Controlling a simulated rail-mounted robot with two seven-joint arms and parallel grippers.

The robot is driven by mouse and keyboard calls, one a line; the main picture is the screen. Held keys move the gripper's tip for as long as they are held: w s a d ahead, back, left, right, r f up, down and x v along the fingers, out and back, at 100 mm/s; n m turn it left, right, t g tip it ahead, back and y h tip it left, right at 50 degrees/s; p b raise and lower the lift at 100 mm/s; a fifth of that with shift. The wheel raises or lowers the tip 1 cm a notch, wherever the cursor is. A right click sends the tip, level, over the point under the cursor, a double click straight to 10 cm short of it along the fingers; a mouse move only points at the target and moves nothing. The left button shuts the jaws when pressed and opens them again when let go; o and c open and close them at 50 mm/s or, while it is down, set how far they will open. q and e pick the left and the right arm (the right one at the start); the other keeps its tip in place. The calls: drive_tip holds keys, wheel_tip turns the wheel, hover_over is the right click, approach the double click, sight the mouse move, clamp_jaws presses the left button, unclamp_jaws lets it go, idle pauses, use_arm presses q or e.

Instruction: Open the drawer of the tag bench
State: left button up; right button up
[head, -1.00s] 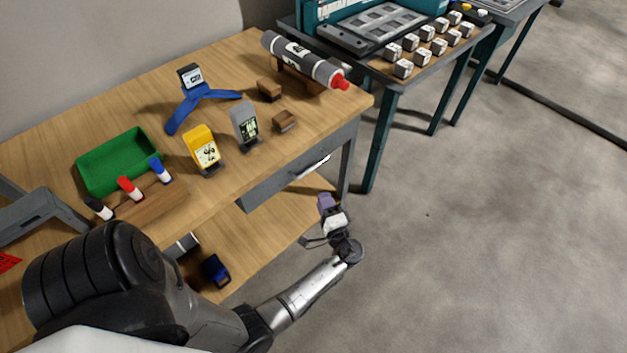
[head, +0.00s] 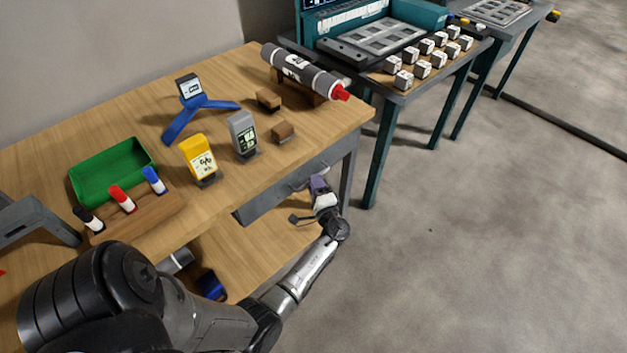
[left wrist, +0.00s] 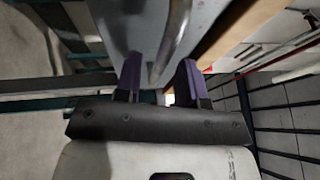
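The tag bench (head: 235,105) has a wooden top and a grey drawer (head: 262,203) under its front edge. The drawer looks shut in the head view. Its curved metal handle (left wrist: 176,35) shows in the left wrist view, and a bit of it shows behind my gripper in the head view. My left gripper (head: 319,183) is at the drawer front, by the handle. In the left wrist view its purple fingers (left wrist: 158,68) are apart, with the handle bar between them. I cannot tell whether either finger touches it. My right gripper is not in view.
On the bench stand a green tray (head: 78,190), markers in a wooden block (head: 140,215), a yellow tag holder (head: 198,155), a grey one (head: 242,133), a blue stand (head: 190,110) and a grey roll (head: 300,68). A lower shelf (head: 250,255) lies below. Floor at right is clear.

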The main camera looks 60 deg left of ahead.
use_arm(q)
drive_tip(key=shift+x, duration=1.05)
clamp_jaws()
